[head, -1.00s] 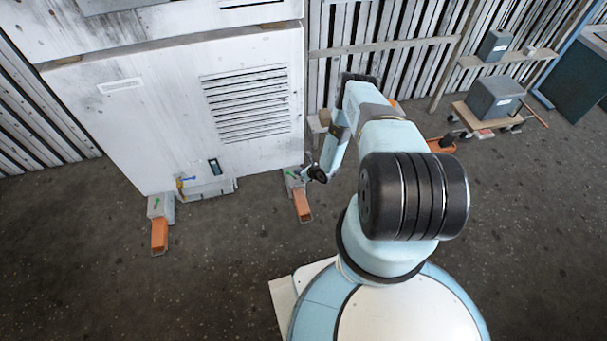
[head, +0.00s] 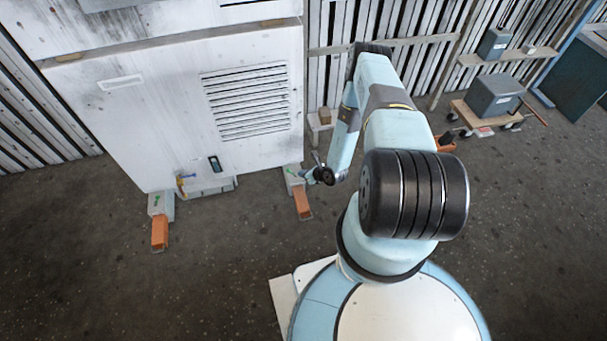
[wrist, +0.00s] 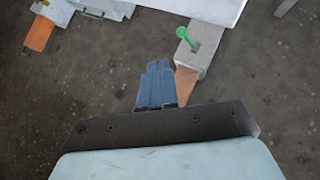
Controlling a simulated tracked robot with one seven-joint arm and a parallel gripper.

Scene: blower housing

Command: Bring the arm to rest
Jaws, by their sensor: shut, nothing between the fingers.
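My arm rises from my base and bends over at the elbow, with the forearm coming down towards the housing's right corner. My gripper (head: 312,172) is small in the head view, near the right foot of the housing. In the wrist view my gripper (wrist: 158,66) shows as two blue-grey fingers lying together, shut and empty, over the bare floor. The white blower housing (head: 160,110) has a louvred vent and stands upright at the left. The gripper looks apart from it.
Grey blocks with orange wedges stand at the housing's corners, left (head: 159,235) and right (head: 303,205); the right block (wrist: 205,48) has a green-handled pin. A small tray (head: 207,187) sits at the housing's foot. A wheeled dolly (head: 480,118) carries a grey box. The front floor is clear.

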